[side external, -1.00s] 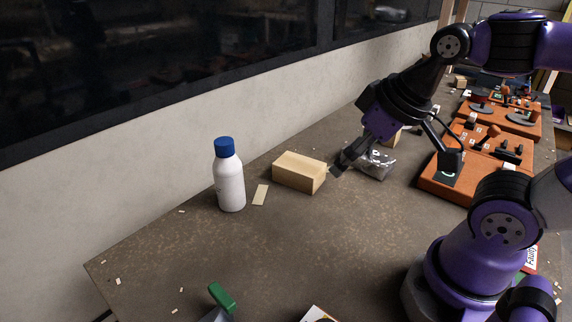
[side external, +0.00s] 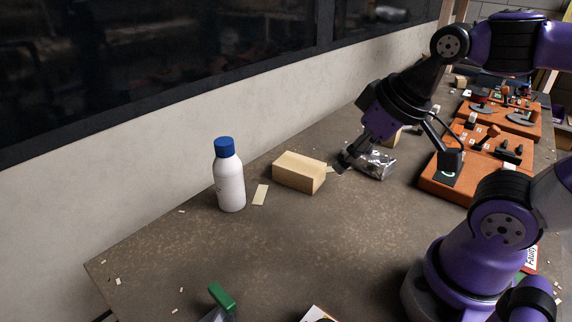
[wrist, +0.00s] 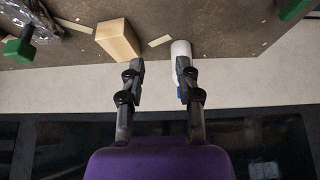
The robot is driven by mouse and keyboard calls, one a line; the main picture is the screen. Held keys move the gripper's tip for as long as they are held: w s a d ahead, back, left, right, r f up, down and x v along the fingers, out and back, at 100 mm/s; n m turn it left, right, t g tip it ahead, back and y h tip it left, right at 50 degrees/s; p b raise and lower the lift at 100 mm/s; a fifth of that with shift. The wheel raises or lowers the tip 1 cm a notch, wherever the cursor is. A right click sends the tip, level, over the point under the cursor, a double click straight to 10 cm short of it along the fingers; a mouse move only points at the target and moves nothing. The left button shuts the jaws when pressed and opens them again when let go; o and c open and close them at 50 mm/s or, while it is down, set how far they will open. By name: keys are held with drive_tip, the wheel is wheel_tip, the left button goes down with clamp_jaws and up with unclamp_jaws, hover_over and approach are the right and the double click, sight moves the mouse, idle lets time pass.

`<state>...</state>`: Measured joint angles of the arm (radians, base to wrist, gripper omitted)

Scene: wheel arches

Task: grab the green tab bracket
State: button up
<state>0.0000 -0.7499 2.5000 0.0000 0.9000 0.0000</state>
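Two green things show, and I cannot tell which is the green tab bracket. A dark green piece with an upright tab (wrist: 20,48) is at the left of the wrist view; I cannot make it out in the side view. A brighter green piece (side external: 222,297) is at the table's near edge in the side view, partly cut off, and a green piece shows at the top right of the wrist view (wrist: 292,8). My gripper (wrist: 160,66) has its fingers apart with nothing held between them. In the side view, my gripper (side external: 347,160) is above the table by the silvery bag.
A wooden block (side external: 299,172), a silvery bag (side external: 376,164) and a white bottle with blue cap (side external: 229,180) stand along the wall side. Orange trays (side external: 440,180) with parts are at right. The table's front middle is mostly clear.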

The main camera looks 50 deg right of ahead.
drive_tip(key=g, duration=0.5)
hover_over(221, 294)
drive_tip(key=shift+m, duration=0.4)
drive_tip(key=f, duration=0.5)
drive_tip(key=shift+d+f, duration=0.3)
drive_tip(key=shift+f, duration=0.1)
drive_tip(key=shift+g, duration=0.3)
drive_tip(key=f, duration=0.4)
drive_tip(key=shift+a+f, duration=0.3)
drive_tip(key=shift+f, duration=0.1)
wheel_tip(221, 294, down, 6)
clamp_jaws()
